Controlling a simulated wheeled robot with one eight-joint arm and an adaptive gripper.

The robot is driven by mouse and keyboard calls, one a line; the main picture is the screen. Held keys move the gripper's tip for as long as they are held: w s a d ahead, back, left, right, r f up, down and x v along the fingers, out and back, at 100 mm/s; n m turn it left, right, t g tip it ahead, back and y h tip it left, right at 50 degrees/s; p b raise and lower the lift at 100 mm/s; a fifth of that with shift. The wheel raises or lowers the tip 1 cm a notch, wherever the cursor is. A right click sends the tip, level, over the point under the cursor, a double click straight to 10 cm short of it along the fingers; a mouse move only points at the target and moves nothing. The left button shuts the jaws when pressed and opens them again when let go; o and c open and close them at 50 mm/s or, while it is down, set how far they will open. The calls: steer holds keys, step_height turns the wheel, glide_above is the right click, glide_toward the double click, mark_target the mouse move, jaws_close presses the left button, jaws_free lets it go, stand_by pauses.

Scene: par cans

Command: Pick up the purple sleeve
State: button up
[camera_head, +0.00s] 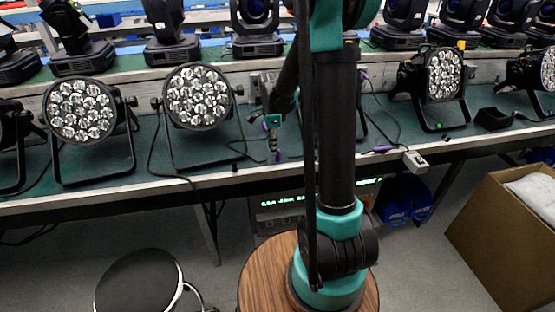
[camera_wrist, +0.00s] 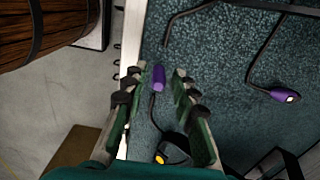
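A purple sleeve (camera_wrist: 158,78) on a thin dark cable shows in the wrist view, between and just beyond the fingertips of my gripper (camera_wrist: 157,74). Its far side is close to the table's pale edge. The fingers are apart, with a gap on both sides of the sleeve. I cannot tell how high the fingertips are above it. In the head view my gripper (camera_head: 274,150) is small, over the front part of the green table, and partly beside my arm. A second purple sleeve (camera_wrist: 284,95) with a bright end lies to the right; it also shows in the head view (camera_head: 382,149).
Par cans (camera_head: 82,110) stand along the green table (camera_head: 225,160), with moving-head lights behind. A white box (camera_head: 415,161) sits at the table edge. A cardboard box (camera_head: 500,235) and a round black stool (camera_head: 140,282) stand on the floor. Cables cross the tabletop.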

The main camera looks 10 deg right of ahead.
mark_target(278, 159)
steer(key=shift+w+a+f, duration=0.1)
steer(key=shift+a+f, duration=0.05)
steer(key=shift+f, duration=1.1)
steer(key=shift+a+f, duration=0.1)
steer(key=shift+f, duration=1.15)
steer(key=c, duration=0.6)
